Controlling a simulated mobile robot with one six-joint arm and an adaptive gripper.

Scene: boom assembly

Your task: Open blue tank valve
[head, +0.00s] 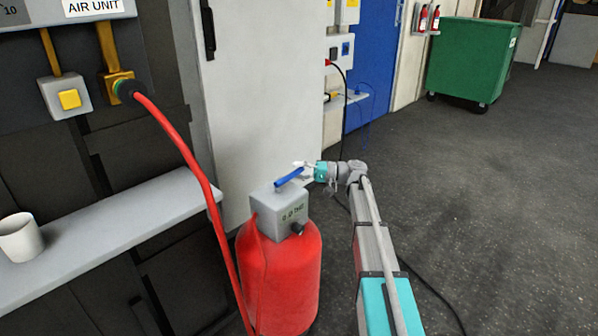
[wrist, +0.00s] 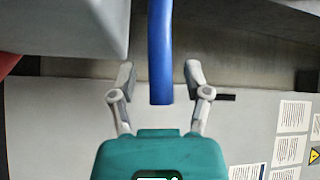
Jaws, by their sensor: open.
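The blue valve lever (head: 289,177) sits on top of a grey box (head: 280,208) mounted on a red tank (head: 285,275). My gripper (head: 304,170) is open at the lever's right end. In the wrist view the lever (wrist: 160,30) comes down from the top, and its end lies between the two spread fingers of my gripper (wrist: 160,74). A gap shows on both sides of the lever, so neither finger appears to touch it. The lever's pivot is out of the wrist view.
A red hose (head: 190,155) runs from the air unit panel down past the tank's left side. A grey shelf (head: 110,225) with a white cup (head: 20,238) is at left. A green bin (head: 468,60) stands at the back right. The floor at right is open.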

